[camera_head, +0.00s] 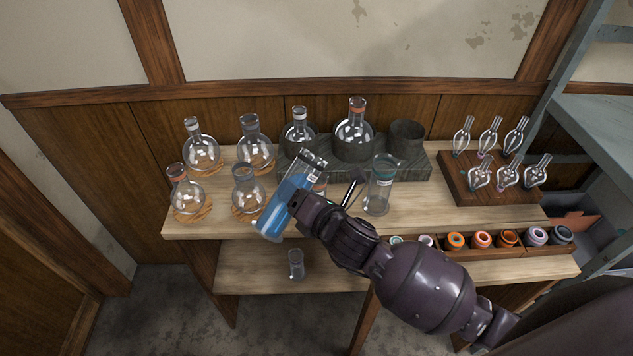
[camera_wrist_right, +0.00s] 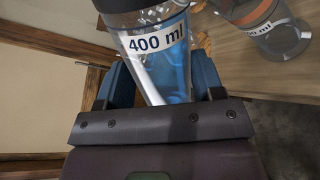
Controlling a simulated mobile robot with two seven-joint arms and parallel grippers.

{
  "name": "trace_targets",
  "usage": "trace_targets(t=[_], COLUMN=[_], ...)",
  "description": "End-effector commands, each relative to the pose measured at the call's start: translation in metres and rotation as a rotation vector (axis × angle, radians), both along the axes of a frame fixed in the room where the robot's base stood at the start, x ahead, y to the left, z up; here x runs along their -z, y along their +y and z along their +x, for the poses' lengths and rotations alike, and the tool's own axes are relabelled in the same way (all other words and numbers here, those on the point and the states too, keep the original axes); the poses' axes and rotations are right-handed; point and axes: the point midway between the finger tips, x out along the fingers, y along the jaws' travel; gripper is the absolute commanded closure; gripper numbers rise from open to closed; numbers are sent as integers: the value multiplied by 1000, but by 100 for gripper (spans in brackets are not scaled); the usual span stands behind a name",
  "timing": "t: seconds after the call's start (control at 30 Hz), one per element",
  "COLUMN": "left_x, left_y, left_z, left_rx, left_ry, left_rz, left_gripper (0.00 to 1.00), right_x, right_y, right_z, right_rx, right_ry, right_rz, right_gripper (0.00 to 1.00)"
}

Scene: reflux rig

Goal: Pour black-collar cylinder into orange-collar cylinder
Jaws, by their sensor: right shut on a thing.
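My right gripper (camera_head: 292,203) is shut on a clear cylinder with blue liquid (camera_head: 271,216). The cylinder is tilted above the front of the tabletop, its mouth toward the upper right and the liquid in its lower left end. In the right wrist view it carries a "400 ml" label (camera_wrist_right: 158,40), and a dark collar shows at the top edge. The orange-collar cylinder (camera_wrist_right: 288,40) is beside it at the upper right there, cut by the frame; I see no blue in it. In the head view it is mostly hidden behind my gripper. My left gripper is not in view.
Another clear cylinder (camera_head: 380,190) stands just right of my gripper. Several round flasks (camera_head: 202,152) stand at left, others in a dark stone stand (camera_head: 415,165). A wooden block (camera_head: 470,190) holds glass pieces. Coloured rings sit in a front tray (camera_head: 518,249). A small glass (camera_head: 296,264) stands below.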

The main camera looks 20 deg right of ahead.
Motion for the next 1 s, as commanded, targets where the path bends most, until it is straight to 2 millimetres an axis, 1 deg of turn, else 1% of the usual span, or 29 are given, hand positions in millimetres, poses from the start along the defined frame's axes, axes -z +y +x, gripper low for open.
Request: trace_targets(t=[0.1, 0.2, 0.4, 0.57, 0.73, 0.83, 0.93, 1.0], left_x=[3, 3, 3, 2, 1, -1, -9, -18], left_y=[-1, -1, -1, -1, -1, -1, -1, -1], left_z=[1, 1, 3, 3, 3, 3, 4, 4], left_rx=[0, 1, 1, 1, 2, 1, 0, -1], left_ry=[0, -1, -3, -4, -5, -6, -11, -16], left_rz=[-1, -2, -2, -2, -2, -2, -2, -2], left_gripper=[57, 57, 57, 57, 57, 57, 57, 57], right_x=[14, 23, 30, 27, 21, 21, 17, 14], right_y=[9, 13, 17, 18, 18, 18, 18, 18], right_z=[1, 2, 1, 1, 1, 1, 2, 2], right_rx=[-17, -24, -29, -30, -29, -27, -26, -23], right_ry=[16, 28, 41, 61, 103, 101, 96, 93], right_rz=[33, 57, 85, 125, 203, 199, 197, 199], right_gripper=[77, 77, 77, 77, 77, 77, 77, 77])
